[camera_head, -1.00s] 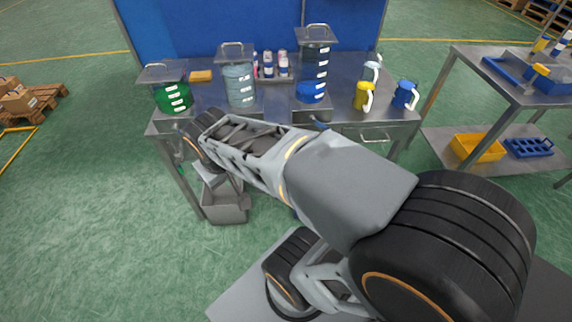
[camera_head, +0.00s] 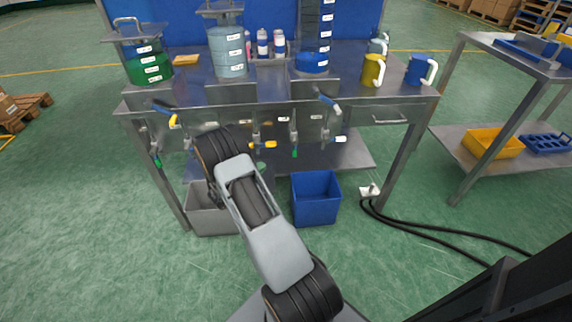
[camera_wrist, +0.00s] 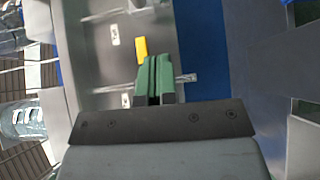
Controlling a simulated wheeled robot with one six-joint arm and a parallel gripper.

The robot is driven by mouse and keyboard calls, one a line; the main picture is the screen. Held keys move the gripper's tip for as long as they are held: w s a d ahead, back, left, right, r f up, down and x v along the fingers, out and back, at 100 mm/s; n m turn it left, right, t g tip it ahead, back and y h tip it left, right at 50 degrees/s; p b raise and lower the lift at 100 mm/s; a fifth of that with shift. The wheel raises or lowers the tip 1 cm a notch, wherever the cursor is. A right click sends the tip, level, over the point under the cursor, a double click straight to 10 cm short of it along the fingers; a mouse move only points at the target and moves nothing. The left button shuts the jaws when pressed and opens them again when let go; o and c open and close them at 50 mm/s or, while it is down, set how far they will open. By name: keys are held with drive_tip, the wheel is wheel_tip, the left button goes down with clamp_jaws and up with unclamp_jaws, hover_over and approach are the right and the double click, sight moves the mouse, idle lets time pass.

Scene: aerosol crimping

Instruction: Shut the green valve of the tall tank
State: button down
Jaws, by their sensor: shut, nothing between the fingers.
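The tall tank (camera_head: 314,38), a dark column with blue liquid at its base, stands on the bench's right half. Below it a green valve handle (camera_head: 295,152) hangs straight down from a pipe under the bench front. Another green handle (camera_head: 156,160) hangs at the left, under the short tank with green liquid (camera_head: 148,68). In the wrist view my gripper (camera_wrist: 155,66) is shut and empty, its green-faced fingers close together near a yellow handle (camera_wrist: 140,48). I cannot make out a green handle there. In the head view my wrist hides most of my gripper.
Other handles on the bench front are yellow (camera_head: 263,144) and blue (camera_head: 329,103). A blue bin (camera_head: 316,200) and a grey bin (camera_head: 207,212) stand below. Yellow (camera_head: 373,70) and blue (camera_head: 419,69) jugs stand on the bench. Black hoses cross the floor at right.

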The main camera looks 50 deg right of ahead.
drive_tip(key=s+d+f+b, duration=0.1)
drive_tip(key=d+b, duration=0.1)
drive_tip(key=d, duration=1.1)
drive_tip(key=shift+s+f+t, duration=0.15)
drive_tip(key=shift+f+t, duration=0.15)
drive_tip(key=shift+f, duration=0.05)
drive_tip(key=shift+f+n+b, duration=0.1)
drive_tip(key=shift+n+b, duration=0.2)
